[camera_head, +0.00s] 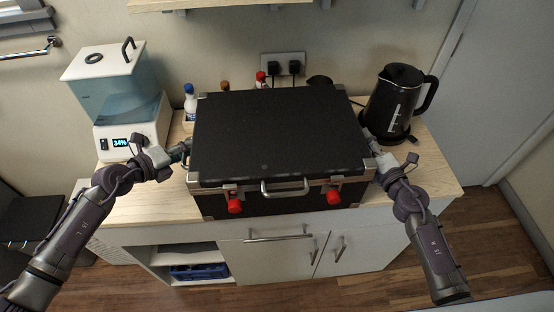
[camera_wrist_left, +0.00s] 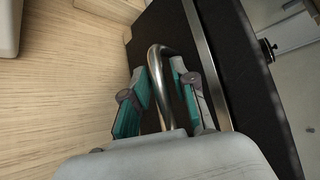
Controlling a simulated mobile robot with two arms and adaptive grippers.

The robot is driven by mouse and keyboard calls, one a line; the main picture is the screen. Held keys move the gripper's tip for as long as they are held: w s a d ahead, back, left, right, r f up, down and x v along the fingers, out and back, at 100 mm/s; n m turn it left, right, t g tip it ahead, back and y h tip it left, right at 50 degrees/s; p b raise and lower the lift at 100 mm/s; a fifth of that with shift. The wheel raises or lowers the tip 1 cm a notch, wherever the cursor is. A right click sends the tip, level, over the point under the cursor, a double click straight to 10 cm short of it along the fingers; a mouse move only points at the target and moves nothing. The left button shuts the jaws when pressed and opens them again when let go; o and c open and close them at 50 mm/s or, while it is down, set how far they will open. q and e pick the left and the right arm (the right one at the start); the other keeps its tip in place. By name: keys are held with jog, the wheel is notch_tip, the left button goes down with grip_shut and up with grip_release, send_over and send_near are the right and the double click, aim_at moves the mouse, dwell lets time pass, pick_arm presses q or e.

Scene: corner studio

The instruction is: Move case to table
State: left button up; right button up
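The black case (camera_head: 275,135) with metal corners and red latches lies shut on the wooden counter top (camera_head: 135,203). A front metal handle (camera_head: 285,190) faces me. My left gripper (camera_head: 183,151) is at the case's left side. In the left wrist view, a curved metal side handle (camera_wrist_left: 161,62) stands between the green-padded fingers of my left gripper (camera_wrist_left: 160,98). These fingers are spread, with a gap visible beside the handle. My right gripper (camera_head: 373,146) is at the case's right side, its fingers too small and hidden to read. I cannot identify a separate destination table.
A water dispenser (camera_head: 118,92) stands left of the case, and a black kettle (camera_head: 398,103) stands close to its right. Small bottles (camera_head: 190,98) and plugged sockets (camera_head: 284,66) are behind. A shelf (camera_head: 215,4) hangs above. Wooden floor (camera_head: 480,235) is clear at right.

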pick_arm(q)
grip_shut()
pick_arm(e)
jog(key=c, duration=0.5)
grip_shut()
pick_arm(q)
jog(key=shift+w+r, duration=0.15)
jog(key=shift+r, duration=0.15)
pick_arm(e)
jog(key=shift+w+r, duration=0.1)
jog(key=shift+r, duration=0.2)
